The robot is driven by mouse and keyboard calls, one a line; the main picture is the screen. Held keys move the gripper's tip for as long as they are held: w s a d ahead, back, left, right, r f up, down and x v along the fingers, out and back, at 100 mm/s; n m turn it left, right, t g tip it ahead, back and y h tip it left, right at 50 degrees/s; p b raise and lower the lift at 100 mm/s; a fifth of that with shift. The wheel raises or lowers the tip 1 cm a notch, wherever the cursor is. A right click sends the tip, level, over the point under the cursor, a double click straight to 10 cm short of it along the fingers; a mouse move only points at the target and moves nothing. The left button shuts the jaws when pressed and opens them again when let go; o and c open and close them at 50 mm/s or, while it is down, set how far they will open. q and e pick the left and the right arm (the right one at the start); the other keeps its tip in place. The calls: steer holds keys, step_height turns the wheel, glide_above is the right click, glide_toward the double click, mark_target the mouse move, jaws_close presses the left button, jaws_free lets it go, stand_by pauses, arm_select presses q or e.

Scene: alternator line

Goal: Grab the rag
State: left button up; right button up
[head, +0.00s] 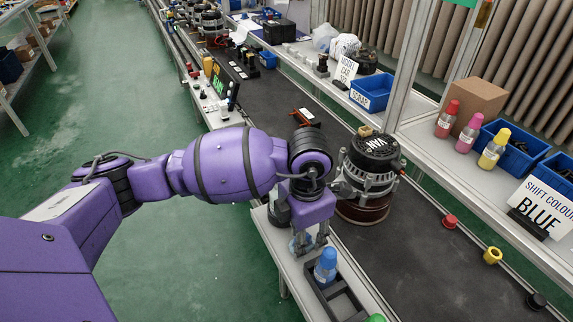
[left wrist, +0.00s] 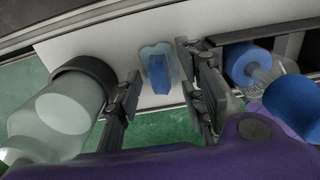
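A small light-blue cloth-like piece, which looks like the rag (left wrist: 157,68), lies on the white ledge with a darker blue raised fold in its middle. In the head view it is mostly hidden under my left gripper (head: 309,241), which points down at the ledge. In the left wrist view my left gripper (left wrist: 160,88) is open. Its two fingers are well apart, one on each side of the rag, with nothing held between them. I cannot tell how high the fingertips are above the ledge. My right gripper is in neither view.
A blue-capped bottle (head: 325,266) stands in a dark rack (head: 333,294) close to the gripper. A clear bottle (left wrist: 62,112) is on its other side. An alternator (head: 371,165) sits on the dark conveyor (head: 424,262) behind. Blue bins (head: 372,91) line the shelf.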

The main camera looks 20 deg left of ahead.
arm_select(q)
steer(key=shift+w+r, duration=0.1)
steer(key=c, duration=0.7)
jaws_close()
steer(key=shift+r, duration=0.15)
